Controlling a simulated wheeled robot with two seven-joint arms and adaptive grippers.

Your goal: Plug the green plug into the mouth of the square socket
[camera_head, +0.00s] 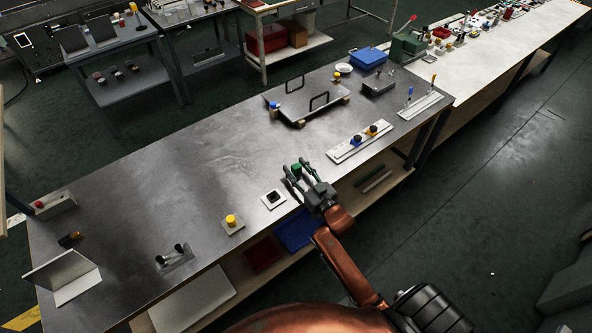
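The square socket (268,202) is a white square plate with a dark mouth in its middle. It lies on the grey workbench near its front edge. My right gripper (294,165) is just right of the socket and beyond it, over the bench. Its two fingers stand apart, and the green plug (297,173) shows between them. The plug is small and partly hidden by the fingers. I cannot tell whether the fingers touch it or whether it rests on the bench. The plug is apart from the socket. My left gripper is not in view.
A yellow-topped block (231,222) stands left of the socket. A white strip with blue and yellow knobs (345,153) lies to the right. A plate with two black handles (283,101) is farther back.

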